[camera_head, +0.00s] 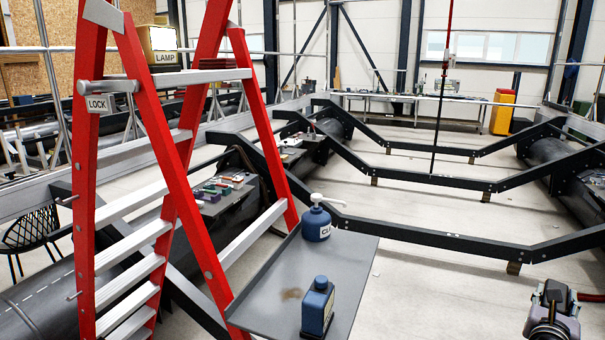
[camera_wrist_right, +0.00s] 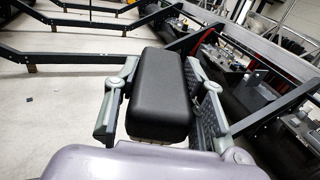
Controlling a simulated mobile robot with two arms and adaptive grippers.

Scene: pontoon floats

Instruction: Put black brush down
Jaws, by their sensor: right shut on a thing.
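The black brush (camera_wrist_right: 160,85) is a rounded black block in the right wrist view, with a pale strip along its near lower edge. My right gripper (camera_wrist_right: 158,98) is shut on it, with one grey finger at each side. In the head view my right gripper (camera_head: 552,312) is at the lower right corner, over the pale floor and apart from the grey tray. The brush cannot be made out clearly there. My left gripper is not in view.
A grey tray (camera_head: 352,272) at the bottom centre bears a blue pump bottle (camera_head: 317,224), a blue square bottle (camera_head: 318,305) and a brown stain. A red ladder (camera_head: 165,120) stands left. Black cross beams (camera_head: 430,228) span the floor between dark floats.

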